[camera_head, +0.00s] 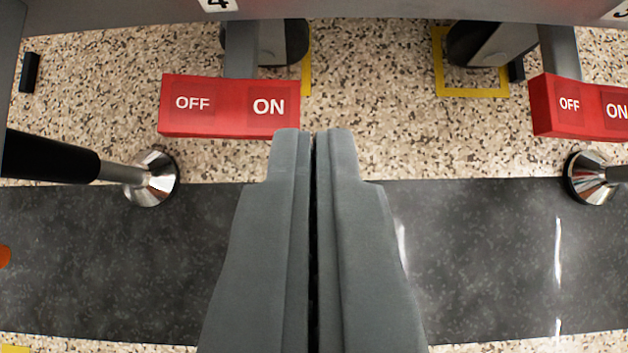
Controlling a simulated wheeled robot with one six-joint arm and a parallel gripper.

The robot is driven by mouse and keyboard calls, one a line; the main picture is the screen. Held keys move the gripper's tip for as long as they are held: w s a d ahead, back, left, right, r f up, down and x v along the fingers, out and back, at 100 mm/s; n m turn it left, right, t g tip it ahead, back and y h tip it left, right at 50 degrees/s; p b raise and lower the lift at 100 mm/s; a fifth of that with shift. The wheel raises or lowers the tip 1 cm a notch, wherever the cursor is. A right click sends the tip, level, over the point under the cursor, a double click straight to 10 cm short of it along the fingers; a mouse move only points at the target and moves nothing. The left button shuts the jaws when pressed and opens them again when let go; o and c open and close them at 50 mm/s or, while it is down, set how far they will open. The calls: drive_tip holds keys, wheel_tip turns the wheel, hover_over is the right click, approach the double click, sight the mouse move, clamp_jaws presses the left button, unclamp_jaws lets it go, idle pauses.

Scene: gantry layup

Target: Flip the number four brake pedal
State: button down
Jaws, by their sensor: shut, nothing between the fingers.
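The number four brake pedal (229,107) is a red rocker block marked OFF on its left half and ON on its right half. It hangs on a grey stem (240,50) below a grey beam with a number 4 label (218,4) at the top of the view. My gripper (313,133) is shut and empty. Its fingertips appear just right of and slightly below the ON end of the pedal. I cannot tell whether they touch it.
A second red OFF/ON pedal (580,107) is at the right edge under another partly cut-off label. Chrome-ended posts (152,178) (590,178) stand at left and right. Yellow floor markings (470,92) lie behind. A dark glossy strip (110,260) crosses the speckled floor.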

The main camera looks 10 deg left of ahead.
drive_tip(key=shift+v, duration=1.25)
drive_tip(key=shift+d, duration=0.15)
